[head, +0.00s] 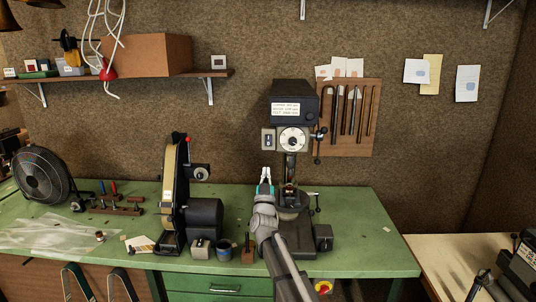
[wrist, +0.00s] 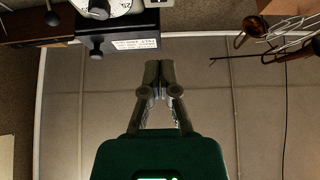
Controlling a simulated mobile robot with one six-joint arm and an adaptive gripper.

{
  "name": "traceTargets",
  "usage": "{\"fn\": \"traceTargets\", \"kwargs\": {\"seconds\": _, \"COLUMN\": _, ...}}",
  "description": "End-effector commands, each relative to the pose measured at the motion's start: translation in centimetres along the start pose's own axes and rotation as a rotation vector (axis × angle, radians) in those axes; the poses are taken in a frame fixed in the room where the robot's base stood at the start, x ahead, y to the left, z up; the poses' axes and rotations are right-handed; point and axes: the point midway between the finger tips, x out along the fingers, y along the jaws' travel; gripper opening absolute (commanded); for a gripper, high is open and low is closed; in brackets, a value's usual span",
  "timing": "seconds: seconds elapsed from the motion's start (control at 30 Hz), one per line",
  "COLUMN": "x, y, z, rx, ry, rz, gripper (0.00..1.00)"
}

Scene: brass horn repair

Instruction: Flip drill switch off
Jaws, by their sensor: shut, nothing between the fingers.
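The drill press (head: 294,102) stands on the green bench, with a dark head, a white label and a round dial (head: 292,139). A small grey switch box (head: 268,139) is on the left of its head; I cannot tell which way the switch is set. My gripper (head: 265,172) is below the switch box and apart from it, in front of the drill column, fingers pointing up. In the wrist view my gripper (wrist: 159,70) is shut and empty. The drill head (wrist: 110,38) shows at the upper left there, partly cut off.
A belt sander (head: 176,190) stands left of the drill. A fan (head: 43,175) and small tools are farther left on the bench (head: 355,215). A tool board (head: 352,115) hangs behind the drill at right. The wall shelf (head: 150,76) is higher left.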

Motion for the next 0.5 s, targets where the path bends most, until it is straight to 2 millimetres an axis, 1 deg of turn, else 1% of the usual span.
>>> {"fn": "traceTargets", "kwargs": {"seconds": 0.17, "x": 0.7, "y": 0.0, "z": -0.1, "rx": 0.000, "ry": -0.001, "rz": 0.000, "gripper": 0.00}}
{"fn": "traceTargets", "kwargs": {"seconds": 0.27, "x": 1.5, "y": 0.0, "z": -0.1, "rx": 0.000, "ry": -0.001, "rz": 0.000, "gripper": 0.00}}
{"fn": "traceTargets", "kwargs": {"seconds": 0.5, "x": 4.3, "y": -0.1, "z": -0.1, "rx": -0.001, "ry": -0.001, "rz": 0.000, "gripper": 0.00}}
